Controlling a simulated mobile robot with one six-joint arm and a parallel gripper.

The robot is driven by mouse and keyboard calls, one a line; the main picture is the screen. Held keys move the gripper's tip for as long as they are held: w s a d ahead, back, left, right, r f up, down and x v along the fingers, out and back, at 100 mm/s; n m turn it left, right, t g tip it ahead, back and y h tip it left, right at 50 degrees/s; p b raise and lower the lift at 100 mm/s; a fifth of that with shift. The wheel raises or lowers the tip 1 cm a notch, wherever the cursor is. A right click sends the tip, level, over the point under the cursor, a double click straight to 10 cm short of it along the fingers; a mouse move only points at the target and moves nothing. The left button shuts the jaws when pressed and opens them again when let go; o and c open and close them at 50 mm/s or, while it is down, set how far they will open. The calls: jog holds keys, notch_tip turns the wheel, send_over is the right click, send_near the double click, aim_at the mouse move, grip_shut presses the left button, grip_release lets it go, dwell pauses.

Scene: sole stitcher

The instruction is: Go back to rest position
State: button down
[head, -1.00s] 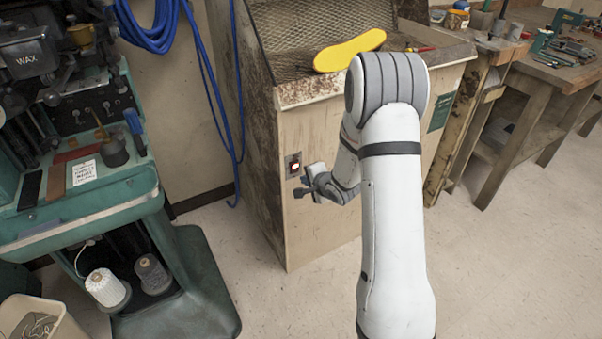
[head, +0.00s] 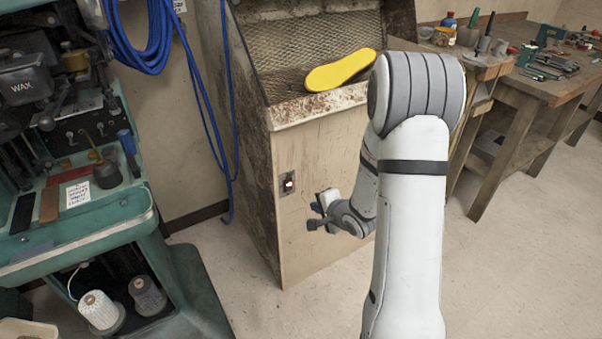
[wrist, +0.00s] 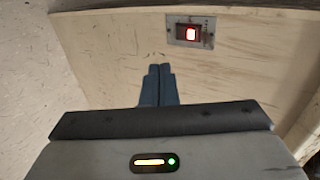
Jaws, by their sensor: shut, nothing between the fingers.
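My gripper (head: 313,222) is in front of the lower front panel of a wooden cabinet (head: 330,175), below and to the right of its switch plate. In the wrist view its two blue fingers (wrist: 158,72) are together, with nothing between them. The switch (wrist: 190,34) on the plate glows red and lies above and to the right of the fingertips, apart from them. The switch also shows in the head view (head: 288,182). My arm is folded, with its elbow high at the right.
A yellow sole (head: 340,70) lies on the cabinet's mesh-backed top. A green stitching machine (head: 85,225) with thread spools stands at the left. A blue hose (head: 205,95) hangs between them. A workbench (head: 545,85) with tools is at the right. Floor is clear at lower right.

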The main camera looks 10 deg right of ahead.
jog(key=s+d+r+n+g+h+p, duration=0.1)
jog(key=s+r+n+g+h+p, duration=0.2)
jog(key=r, duration=0.6)
jog(key=s+d+r+n+h+p, duration=0.15)
jog(key=s+r+n+p, duration=0.3)
jog(key=r, duration=0.45)
jog(key=s+a+r+n+g+p, duration=0.2)
jog(key=s+r, duration=0.4)
jog(key=s, duration=0.3)
jog(key=s+a+r+n+g+p, duration=0.3)
jog(key=s+r, duration=0.4)
jog(key=s, duration=0.3)
jog(key=shift+a+n+y, duration=0.45)
jog(key=shift+a+n, duration=0.2)
jog(key=shift+n, duration=0.2)
